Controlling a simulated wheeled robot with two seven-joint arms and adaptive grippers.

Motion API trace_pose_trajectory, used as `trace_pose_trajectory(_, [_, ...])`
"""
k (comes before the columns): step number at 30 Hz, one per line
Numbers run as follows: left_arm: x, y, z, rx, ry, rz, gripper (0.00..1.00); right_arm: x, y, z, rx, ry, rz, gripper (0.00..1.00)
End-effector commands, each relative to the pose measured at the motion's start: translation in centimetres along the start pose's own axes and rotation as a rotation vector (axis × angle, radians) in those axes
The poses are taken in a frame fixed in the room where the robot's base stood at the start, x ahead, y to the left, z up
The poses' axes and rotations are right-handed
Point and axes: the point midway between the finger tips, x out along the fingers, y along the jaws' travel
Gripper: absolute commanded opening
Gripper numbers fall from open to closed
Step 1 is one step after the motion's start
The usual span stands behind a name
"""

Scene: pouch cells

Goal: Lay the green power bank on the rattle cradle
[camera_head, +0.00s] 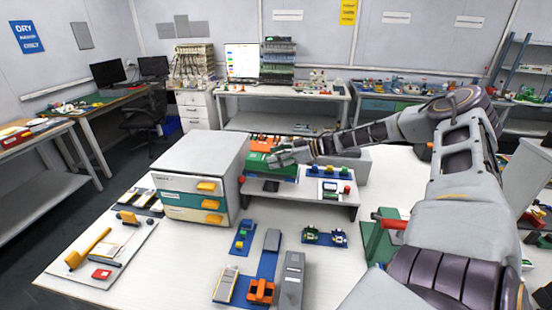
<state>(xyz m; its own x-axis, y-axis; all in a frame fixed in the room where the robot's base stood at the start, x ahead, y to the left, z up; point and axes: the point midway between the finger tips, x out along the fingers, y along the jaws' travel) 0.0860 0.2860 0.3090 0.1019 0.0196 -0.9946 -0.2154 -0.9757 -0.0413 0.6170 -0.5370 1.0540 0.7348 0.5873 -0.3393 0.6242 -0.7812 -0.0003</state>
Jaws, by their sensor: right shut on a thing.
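The green power bank (256,163) is at the left end of a low white riser, right of the drawer cabinet. My right gripper (275,158) reaches in from the right, low over the riser, and is shut on the green power bank. The fingers are small here and cover part of the power bank. A blue piece shows just under and to the right of the power bank; I cannot tell whether it is the rattle cradle or whether the two touch. My left gripper is not in view.
A drawer cabinet (199,173) with orange handles stands close left of the riser (318,198). Blue holders with small parts (328,171) sit on the riser's right side. Blue trays, grey blocks and an orange piece (261,290) lie in front. Bare white table lies between these groups.

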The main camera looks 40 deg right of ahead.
Motion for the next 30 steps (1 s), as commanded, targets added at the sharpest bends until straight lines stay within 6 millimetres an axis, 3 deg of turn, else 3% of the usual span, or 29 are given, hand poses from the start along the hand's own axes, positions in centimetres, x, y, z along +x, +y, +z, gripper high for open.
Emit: trace_pose_trajectory(30, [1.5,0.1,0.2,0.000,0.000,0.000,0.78,0.5,0.0,1.4,-0.001,0.002,0.000,0.21])
